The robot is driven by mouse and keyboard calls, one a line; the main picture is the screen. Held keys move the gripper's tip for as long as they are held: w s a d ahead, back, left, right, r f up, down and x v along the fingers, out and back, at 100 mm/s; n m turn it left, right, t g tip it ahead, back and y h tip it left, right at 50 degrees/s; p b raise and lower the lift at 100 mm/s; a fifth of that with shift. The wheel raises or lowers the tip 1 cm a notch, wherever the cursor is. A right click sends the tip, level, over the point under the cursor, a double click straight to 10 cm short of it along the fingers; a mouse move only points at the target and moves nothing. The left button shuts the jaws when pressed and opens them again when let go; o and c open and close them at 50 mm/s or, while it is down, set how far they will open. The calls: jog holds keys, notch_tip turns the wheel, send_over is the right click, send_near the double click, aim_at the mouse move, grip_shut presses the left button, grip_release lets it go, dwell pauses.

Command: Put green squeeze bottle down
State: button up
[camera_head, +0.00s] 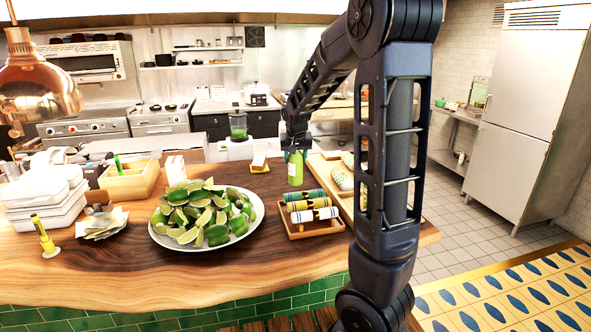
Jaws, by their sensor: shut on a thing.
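The green squeeze bottle (295,169) is upright at the far side of the wooden counter (130,262), behind the tray of rolled items. My gripper (296,146) is above it and shut on its top. The fingertips are small and dark in this view. I cannot tell whether the bottle's base touches the counter or hangs just above it.
A plate of limes (205,243) is left of the bottle. A small wooden tray (318,232) with rolled items is in front of it. A wooden board (325,172) with wrapped food is to its right. A sponge-like block (260,164) is to its left. Bare counter shows between them.

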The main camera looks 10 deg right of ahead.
aim_at(296, 168)
jog(key=shift+f, duration=2.2)
jog(key=shift+f, duration=0.15)
jog(key=o, duration=1.1)
jog(key=shift+o, duration=0.2)
